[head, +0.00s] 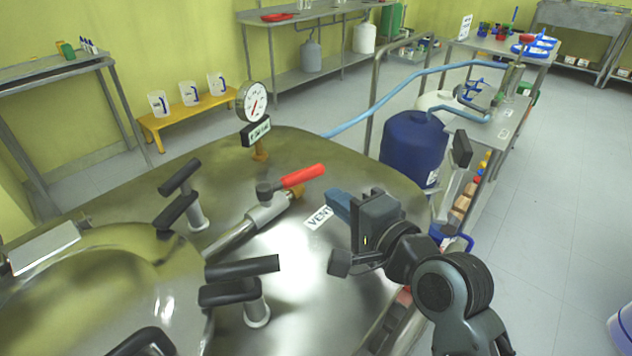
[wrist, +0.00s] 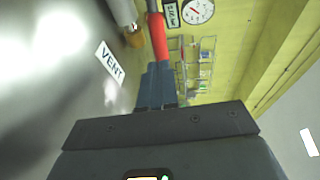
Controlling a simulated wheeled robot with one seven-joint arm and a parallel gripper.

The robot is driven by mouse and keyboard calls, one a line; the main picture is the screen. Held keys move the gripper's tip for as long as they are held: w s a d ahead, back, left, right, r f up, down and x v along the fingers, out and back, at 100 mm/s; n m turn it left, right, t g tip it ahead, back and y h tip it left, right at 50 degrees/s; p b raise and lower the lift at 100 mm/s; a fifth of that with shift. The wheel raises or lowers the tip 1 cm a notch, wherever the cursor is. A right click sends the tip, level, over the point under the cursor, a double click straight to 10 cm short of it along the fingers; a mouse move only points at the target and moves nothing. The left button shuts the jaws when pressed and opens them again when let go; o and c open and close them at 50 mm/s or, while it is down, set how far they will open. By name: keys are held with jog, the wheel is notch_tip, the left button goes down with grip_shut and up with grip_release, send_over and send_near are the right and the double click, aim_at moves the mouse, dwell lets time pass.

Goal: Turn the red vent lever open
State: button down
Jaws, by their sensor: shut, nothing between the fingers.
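The red vent lever (head: 303,176) sits on a metal valve (head: 266,211) on top of the steel reactor lid. Its handle points to the right and slightly away. A white VENT label (head: 318,217) lies on the lid beside it. My gripper (head: 335,203) is just right of and below the lever's free end in the head view, with its blue fingers together and empty. In the wrist view the red lever (wrist: 158,38) is straight ahead of the fingertips (wrist: 158,68). I cannot tell whether the fingertips touch it.
A round pressure gauge (head: 252,101) stands behind the lever. Black clamp handles (head: 241,281) rise from the lid in front and to the left. A blue drum (head: 412,149) and a blue hose (head: 400,84) are beyond the lid to the right.

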aim_at(311, 174)
jog(key=x, duration=0.6)
jog(key=shift+w+a+f, duration=0.1)
jog(key=shift+w+a, duration=0.05)
jog(key=shift+w, duration=0.2)
jog(key=shift+w+p, duration=0.45)
jog(key=shift+w, duration=0.35)
jog(key=shift+w+a, duration=0.2)
jog(key=shift+w, duration=0.2)
jog(key=shift+d, duration=0.1)
